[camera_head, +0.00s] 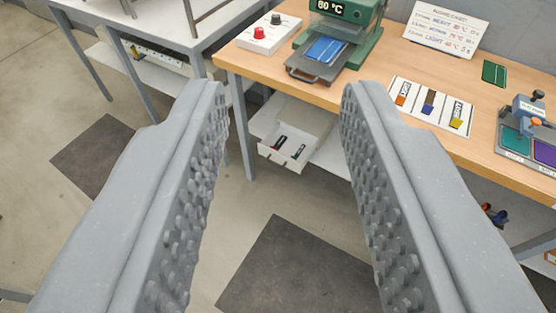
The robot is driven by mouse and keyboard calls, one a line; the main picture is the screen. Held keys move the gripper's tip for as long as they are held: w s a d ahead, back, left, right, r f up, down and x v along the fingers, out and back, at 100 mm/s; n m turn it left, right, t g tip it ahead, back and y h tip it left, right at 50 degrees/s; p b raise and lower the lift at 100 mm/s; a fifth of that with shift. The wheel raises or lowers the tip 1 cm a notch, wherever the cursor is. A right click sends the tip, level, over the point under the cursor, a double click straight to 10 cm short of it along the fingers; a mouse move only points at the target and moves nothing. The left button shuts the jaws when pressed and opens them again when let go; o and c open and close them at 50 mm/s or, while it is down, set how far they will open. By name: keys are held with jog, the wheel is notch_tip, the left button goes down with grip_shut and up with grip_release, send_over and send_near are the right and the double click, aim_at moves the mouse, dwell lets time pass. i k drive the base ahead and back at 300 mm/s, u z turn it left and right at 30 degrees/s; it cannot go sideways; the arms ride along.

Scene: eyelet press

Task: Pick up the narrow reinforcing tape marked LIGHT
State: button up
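My gripper (286,95) is open and empty. Its two studded grey fingers are wide apart, in front of the bench, and the card shows to the right of the right fingertip.
A green heat press (365,18) reading 80 °C holds a blue piece. A control box (270,33) stands left of it, a lettered sign (446,27) behind. An open drawer (286,150) hangs below. A tool with coloured trays (530,135) stands right. Dark mats lie on the floor.

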aim_at(298, 154)
jog(key=u, duration=0.1)
jog(key=i, duration=1)
jog(key=z, duration=0.1)
